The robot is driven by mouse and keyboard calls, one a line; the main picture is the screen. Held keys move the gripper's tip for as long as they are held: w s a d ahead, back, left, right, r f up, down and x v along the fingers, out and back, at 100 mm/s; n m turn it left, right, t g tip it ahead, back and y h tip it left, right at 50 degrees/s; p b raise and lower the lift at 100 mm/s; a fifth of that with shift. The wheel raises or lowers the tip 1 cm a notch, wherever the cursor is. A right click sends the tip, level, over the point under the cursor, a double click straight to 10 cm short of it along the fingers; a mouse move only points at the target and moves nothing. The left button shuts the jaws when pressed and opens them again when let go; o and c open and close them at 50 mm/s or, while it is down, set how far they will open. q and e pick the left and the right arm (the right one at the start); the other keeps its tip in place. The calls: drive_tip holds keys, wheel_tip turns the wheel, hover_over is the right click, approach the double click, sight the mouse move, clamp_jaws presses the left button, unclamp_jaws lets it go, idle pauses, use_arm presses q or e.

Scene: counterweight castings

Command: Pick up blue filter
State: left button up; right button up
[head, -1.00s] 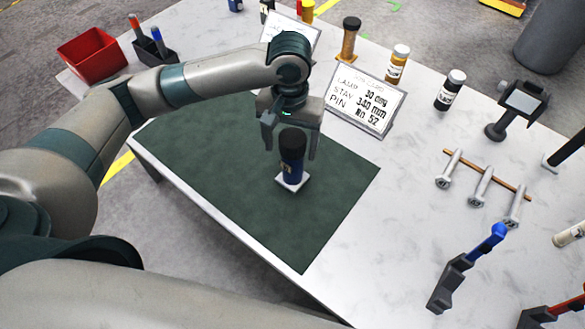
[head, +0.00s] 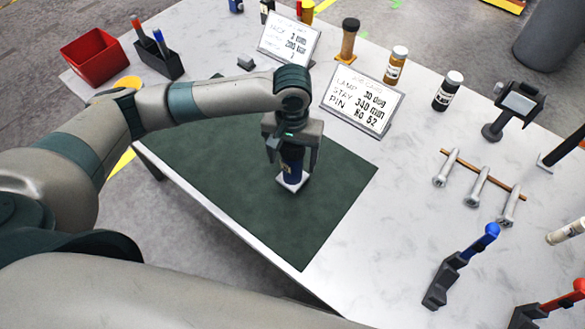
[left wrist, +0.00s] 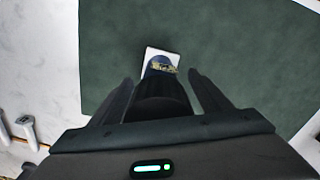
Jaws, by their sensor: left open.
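The blue filter (head: 292,170) is a dark blue cylinder with a black top. It stands upright on a small white square base (head: 291,185) on the dark green mat (head: 225,165). My left gripper (head: 292,165) is above it, pointing down, with a finger on each side of its upper part. The gripper hides the filter's top in the head view. In the left wrist view the filter (left wrist: 160,72) shows between the two open fingers, its black top nearest the palm. Gaps show between fingers and filter. My right gripper is not in view.
Two white cards (head: 362,105) stand behind the mat, with several bottles (head: 448,92) beyond. A red bin (head: 94,57) and a dark pen holder (head: 158,62) are at the back left. Bolts on a wooden rod (head: 478,178) and a blue-handled tool (head: 462,265) are on the right.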

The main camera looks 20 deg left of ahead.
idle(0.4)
use_arm(q)
clamp_jaws()
drive_tip(key=shift+w+r, duration=0.1)
drive_tip(key=shift+r, duration=0.1)
drive_tip(key=shift+r+b, duration=0.4)
drive_tip(key=shift+r, duration=0.2)
wheel_tip(320, 180, up, 3)
drive_tip(key=shift+f+b, duration=0.2)
drive_tip(key=shift+b, duration=0.25)
drive_tip(key=s+r+b, duration=0.1)
drive_tip(key=s+r, duration=0.6)
drive_tip(key=s, duration=0.4)
drive_tip(key=shift+s+a+b, duration=0.25)
drive_tip(key=shift+s+b, duration=0.1)
drive_tip(key=shift+s, duration=0.05)
drive_tip(key=shift+f, duration=0.1)
